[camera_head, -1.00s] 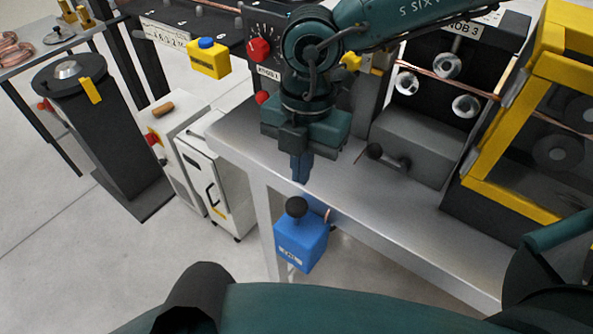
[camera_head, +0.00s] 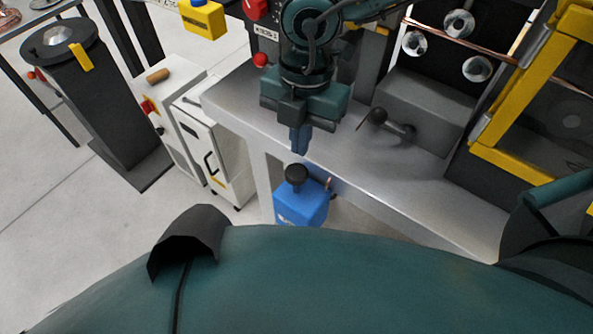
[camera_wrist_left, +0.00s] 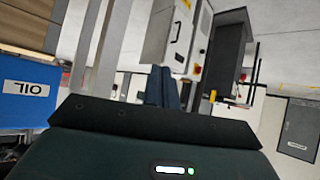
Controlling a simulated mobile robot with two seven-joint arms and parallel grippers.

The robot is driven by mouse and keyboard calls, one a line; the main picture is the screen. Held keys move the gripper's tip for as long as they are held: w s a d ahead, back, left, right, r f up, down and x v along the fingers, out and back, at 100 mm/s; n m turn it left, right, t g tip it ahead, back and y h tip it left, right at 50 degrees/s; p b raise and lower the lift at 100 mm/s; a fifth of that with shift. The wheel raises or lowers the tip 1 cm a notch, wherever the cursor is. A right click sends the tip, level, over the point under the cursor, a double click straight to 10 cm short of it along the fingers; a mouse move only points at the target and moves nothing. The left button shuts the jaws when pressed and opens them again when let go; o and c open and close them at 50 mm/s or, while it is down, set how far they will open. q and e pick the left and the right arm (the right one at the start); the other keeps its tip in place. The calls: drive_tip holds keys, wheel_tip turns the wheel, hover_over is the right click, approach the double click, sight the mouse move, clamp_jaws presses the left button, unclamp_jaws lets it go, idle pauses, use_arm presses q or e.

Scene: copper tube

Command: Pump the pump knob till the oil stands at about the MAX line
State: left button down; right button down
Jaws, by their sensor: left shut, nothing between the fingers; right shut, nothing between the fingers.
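The blue oil box (camera_head: 302,208) is at the front edge of the metal bench, its lower part cut off by my body. The round black pump knob (camera_head: 296,174) stands on top of it. My right gripper (camera_head: 300,150) points down, shut and empty, just above the knob in the picture; whether they touch is unclear. The left wrist view shows the box's face (camera_wrist_left: 30,92) with an inverted OIL label, and my left gripper (camera_wrist_left: 163,86), shut and empty, to its right. The left gripper is not seen in the head view. No oil level or MAX line is visible.
A yellow-framed machine (camera_head: 535,85) is on the right. White cabinets (camera_head: 205,145) and a dark pillar (camera_head: 110,110) stand left; the floor there is clear.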

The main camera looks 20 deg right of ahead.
sight(298, 169)
wheel_tip(298, 169, down, 2)
drive_tip(key=shift+f+b, duration=0.2)
drive_tip(key=shift+b, duration=0.15)
use_arm(q)
drive_tip(key=shift+w+d+f, duration=0.1)
drive_tip(key=shift+w+d, duration=0.15)
drive_tip(key=shift+d, duration=0.05)
use_arm(e)
drive_tip(key=shift+s+a+f, duration=0.1)
drive_tip(key=shift+f, duration=0.55)
use_arm(q)
drive_tip(key=shift+s+f+b, duration=0.1)
drive_tip(key=shift+b, duration=0.25)
use_arm(e)
drive_tip(key=shift+f, duration=0.1)
